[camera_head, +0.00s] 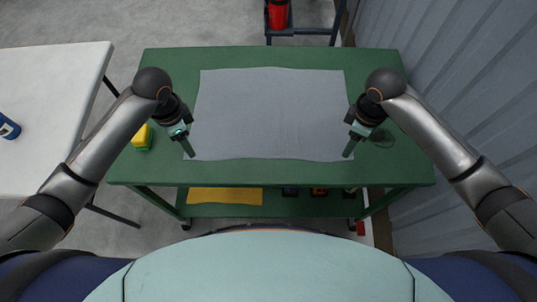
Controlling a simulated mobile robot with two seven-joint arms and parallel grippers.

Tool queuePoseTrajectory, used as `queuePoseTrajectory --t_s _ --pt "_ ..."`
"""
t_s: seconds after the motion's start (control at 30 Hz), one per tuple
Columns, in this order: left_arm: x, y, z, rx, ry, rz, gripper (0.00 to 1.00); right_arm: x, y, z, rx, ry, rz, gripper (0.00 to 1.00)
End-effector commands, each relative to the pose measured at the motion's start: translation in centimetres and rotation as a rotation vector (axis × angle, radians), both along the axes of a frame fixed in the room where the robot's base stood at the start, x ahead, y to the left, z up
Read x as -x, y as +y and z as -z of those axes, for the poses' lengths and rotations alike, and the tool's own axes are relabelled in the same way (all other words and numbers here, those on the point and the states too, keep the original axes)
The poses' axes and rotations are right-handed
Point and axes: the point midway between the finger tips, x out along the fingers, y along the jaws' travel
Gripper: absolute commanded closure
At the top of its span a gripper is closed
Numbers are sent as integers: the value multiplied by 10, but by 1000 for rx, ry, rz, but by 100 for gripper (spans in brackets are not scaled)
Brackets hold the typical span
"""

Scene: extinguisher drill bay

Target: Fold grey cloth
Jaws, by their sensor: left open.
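The grey cloth (268,115) lies spread out flat on the green workbench (372,62), with slightly wavy edges. My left gripper (190,151) is open and empty at the cloth's near left corner. My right gripper (347,153) is at the near right corner. Its fingers show nearly edge-on, so its opening cannot be made out. I cannot tell whether either gripper touches the cloth.
A yellow object (142,138) stands on the bench's left side, close to my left arm. A yellow cloth (225,195) lies on the lower shelf. A white table (45,95) is at left; a corrugated wall (470,75) bounds the right. A red cylinder (278,14) stands behind.

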Motion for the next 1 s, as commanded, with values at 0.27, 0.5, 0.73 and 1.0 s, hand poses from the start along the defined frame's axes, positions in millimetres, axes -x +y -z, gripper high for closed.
queuePoseTrajectory --t_s 0.27,0.5,0.73,1.0 --pt "0 0 38 1 2 0 43 0 0 38 0 1 0 43" --pt "0 0 46 0 -1 1 43 0 0 46 0 -1 0 43" --pt "0 0 47 0 -1 1 43 0 0 47 0 -1 0 43" --pt "0 0 49 1 0 0 43 0 0 48 0 -1 0 43"
